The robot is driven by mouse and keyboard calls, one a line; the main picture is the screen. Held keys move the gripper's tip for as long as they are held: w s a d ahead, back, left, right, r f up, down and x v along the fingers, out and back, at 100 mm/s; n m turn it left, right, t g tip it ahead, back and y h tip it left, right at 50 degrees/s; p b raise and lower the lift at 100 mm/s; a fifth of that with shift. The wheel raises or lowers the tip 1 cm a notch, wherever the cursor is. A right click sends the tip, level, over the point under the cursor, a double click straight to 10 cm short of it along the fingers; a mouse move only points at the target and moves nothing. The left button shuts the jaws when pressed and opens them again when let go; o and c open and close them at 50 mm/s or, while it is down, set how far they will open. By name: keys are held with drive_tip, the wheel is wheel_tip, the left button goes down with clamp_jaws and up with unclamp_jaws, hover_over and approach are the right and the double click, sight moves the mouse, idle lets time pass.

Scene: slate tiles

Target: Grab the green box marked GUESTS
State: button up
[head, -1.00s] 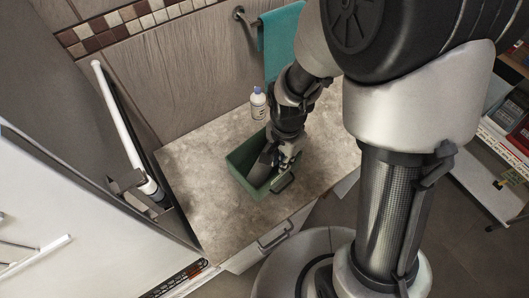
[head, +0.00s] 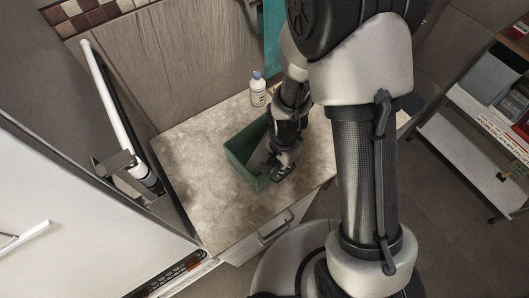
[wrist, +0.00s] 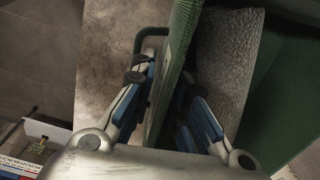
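A green open-topped box (head: 238,160) sits on the stone-look counter. No marking is readable on its visible sides. My gripper (head: 273,162) is at the box's right wall, pointing down. In the wrist view, the green wall (wrist: 181,48) runs between my gripper's two blue-padded fingers (wrist: 168,85). One finger is outside the box, beside a dark green handle (wrist: 148,38), and the other is inside. Part of the box's right side is hidden by my gripper.
A white bottle with a blue cap (head: 258,90) stands behind the box near the wall. A teal towel (head: 273,35) hangs behind my arm. A white rail (head: 110,95) is at left. Shelves with boxes (head: 490,110) stand at right. The counter's left part (head: 200,190) is clear.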

drive_tip(key=shift+c, duration=0.6)
clamp_jaws()
drive_tip(key=shift+r, duration=0.15)
